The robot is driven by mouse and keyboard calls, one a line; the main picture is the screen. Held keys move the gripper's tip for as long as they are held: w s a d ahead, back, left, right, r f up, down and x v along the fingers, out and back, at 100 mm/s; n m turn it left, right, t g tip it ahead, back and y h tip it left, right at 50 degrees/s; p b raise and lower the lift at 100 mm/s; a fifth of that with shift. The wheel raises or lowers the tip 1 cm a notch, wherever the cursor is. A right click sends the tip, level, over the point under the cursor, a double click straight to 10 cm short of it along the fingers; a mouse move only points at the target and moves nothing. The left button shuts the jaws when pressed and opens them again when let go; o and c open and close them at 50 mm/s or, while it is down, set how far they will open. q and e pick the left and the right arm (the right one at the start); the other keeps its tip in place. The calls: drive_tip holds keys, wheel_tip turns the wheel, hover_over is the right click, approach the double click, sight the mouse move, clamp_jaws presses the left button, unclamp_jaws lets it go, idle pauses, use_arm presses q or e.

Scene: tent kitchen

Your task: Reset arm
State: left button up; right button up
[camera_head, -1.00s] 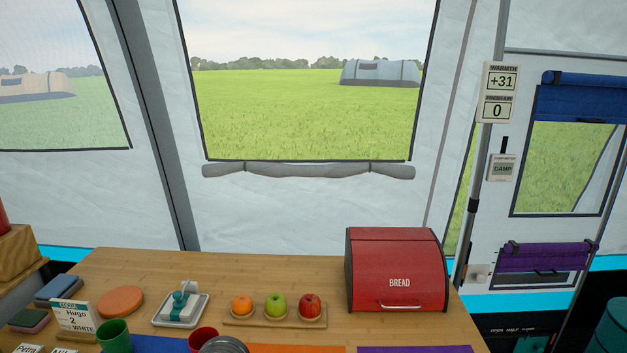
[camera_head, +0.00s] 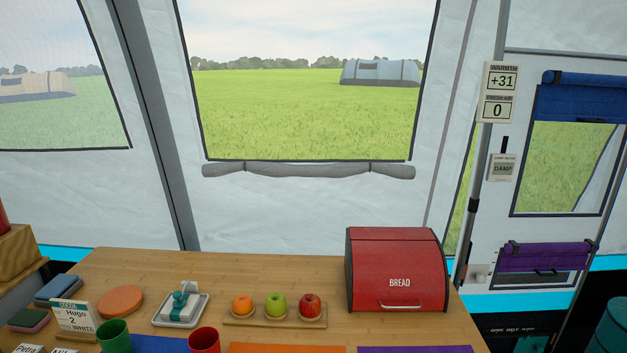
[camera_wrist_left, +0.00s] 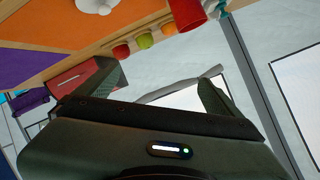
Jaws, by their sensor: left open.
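My left gripper (camera_wrist_left: 157,75) shows in the left wrist view with its two fingers spread apart. Nothing is between them. The wrist picture is strongly tilted, with the red bread bin (camera_wrist_left: 85,78) behind one finger and the tent wall behind the other. In the head view neither gripper is visible. The bread bin (camera_head: 397,270) stands shut at the right of the wooden table (camera_head: 240,268).
A red cup (camera_head: 204,341) and a green cup (camera_head: 115,336) stand at the table's front. A fruit board (camera_head: 233,320) holds an orange and two apples.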

use_arm(q)
drive_tip(key=s+a+f+n+g, duration=0.2)
drive_tip(key=s+f+g, duration=0.3)
drive_tip(key=s+f, duration=0.45)
drive_tip(key=s+a+f+n+g, duration=0.1)
drive_tip(key=s+f+n+g, duration=0.2)
drive_tip(key=s+f+g, duration=0.6)
wheel_tip(320, 180, down, 22)
drive_tip(key=s+t, duration=0.2)
drive_tip(key=s, duration=0.1)
drive_tip(key=s+a+f+g+p, duration=0.1)
drive_tip(key=s+a+f, duration=0.2)
drive_tip(key=s+f, duration=1.4)
drive_tip(key=shift+s+a+m+p, duration=0.15)
drive_tip(key=shift+a+m+p, duration=0.05)
drive_tip(key=shift+m+p, duration=0.15)
